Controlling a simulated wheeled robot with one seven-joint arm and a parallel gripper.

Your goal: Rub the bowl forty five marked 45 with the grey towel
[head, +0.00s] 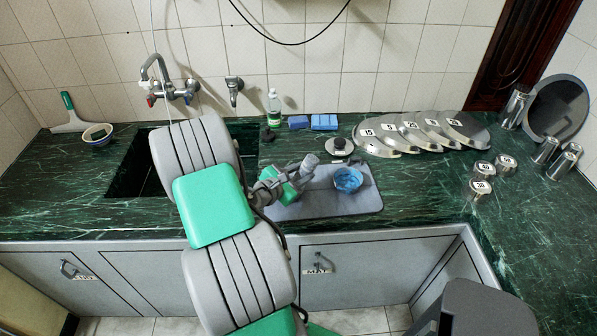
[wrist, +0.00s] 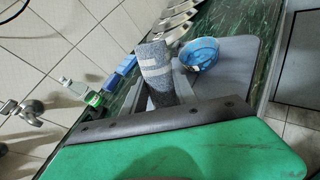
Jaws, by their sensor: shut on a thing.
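My gripper (head: 294,172) is shut on a rolled grey towel (wrist: 157,78), held above the grey mat (head: 295,207). The towel, speckled with a paler band in the wrist view, also shows small in the head view (head: 309,161). A blue bowl (head: 348,180) stands on the mat, right of the towel and apart from it in the head view. The bowl also shows in the wrist view (wrist: 198,54). No number on it is legible, so I cannot tell whether it is marked 45. The fingertips are mostly hidden.
Several numbered metal lids (head: 408,142) lie in a row at the back right. Small numbered steel cups (head: 481,187) stand right of the mat. A sink (head: 128,178) is at left. Blue sponges (head: 323,122) and a bottle (head: 273,106) stand behind. The right counter front is clear.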

